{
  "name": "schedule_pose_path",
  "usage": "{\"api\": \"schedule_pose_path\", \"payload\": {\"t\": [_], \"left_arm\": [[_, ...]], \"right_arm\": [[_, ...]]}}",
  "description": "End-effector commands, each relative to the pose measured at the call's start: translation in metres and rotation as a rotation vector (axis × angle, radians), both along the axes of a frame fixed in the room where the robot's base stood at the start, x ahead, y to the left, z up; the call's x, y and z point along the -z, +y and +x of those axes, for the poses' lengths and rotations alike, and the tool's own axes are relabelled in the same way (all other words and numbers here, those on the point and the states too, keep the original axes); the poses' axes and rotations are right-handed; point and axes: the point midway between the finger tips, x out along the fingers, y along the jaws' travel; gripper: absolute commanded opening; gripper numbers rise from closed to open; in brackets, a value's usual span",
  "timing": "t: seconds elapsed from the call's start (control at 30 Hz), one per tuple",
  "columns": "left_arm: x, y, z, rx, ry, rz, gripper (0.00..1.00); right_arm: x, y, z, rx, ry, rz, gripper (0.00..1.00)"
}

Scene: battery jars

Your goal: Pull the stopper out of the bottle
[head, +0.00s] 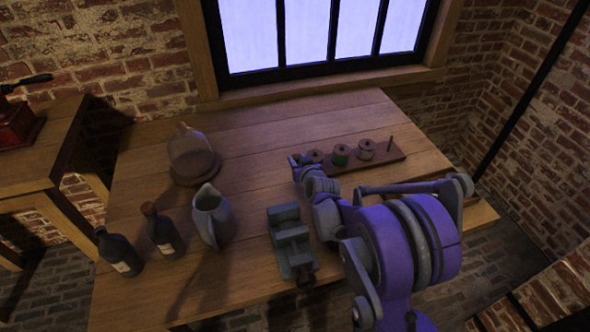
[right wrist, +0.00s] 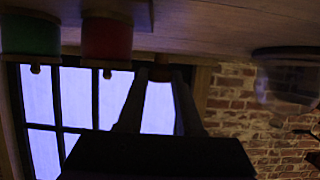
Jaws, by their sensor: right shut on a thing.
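Two dark bottles with pale labels stand at the front left of the table in the head view. The right one (head: 164,234) has a brown stopper (head: 149,209) in its neck. The left one (head: 119,252) has a dark top, and I cannot tell whether a stopper sits in it. My right gripper (head: 295,160) is well to the right of both bottles, by the left end of the spool rack. In the right wrist view its fingers are shut on a small orange-brown thing (right wrist: 160,92), too dark to name. My left gripper is not in view.
A glass dome on a round base (head: 195,168), a grey pitcher (head: 212,216) and a grey vise (head: 291,243) stand on the table (head: 260,130). The spool rack (head: 378,158) holds several spools, including a green one (head: 340,155). The table's middle back is clear.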

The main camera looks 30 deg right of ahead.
Motion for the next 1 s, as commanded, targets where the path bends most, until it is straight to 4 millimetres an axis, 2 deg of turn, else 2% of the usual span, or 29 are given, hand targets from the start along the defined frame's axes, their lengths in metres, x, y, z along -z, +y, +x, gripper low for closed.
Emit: {"api": "schedule_pose_path", "payload": {"t": [0.17,0.37,0.83,0.87,0.9,1.0], "left_arm": [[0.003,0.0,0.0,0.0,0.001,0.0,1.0],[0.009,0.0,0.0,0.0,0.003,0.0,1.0],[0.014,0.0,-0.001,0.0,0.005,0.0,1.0],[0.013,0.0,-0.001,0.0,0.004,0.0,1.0],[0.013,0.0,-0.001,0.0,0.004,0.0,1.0],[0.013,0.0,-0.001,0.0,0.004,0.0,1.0]], "right_arm": [[0.015,0.0,0.0,0.0,0.0,0.0,0.0],[0.042,0.0,0.0,-0.001,0.0,0.0,0.0],[0.049,0.0,0.0,0.0,0.0,0.0,0.0],[0.048,0.0,0.0,0.0,0.0,0.0,0.4],[0.048,0.0,0.0,0.0,0.0,0.0,0.47],[0.047,0.0,0.0,0.0,0.0,0.0,0.47]]}}
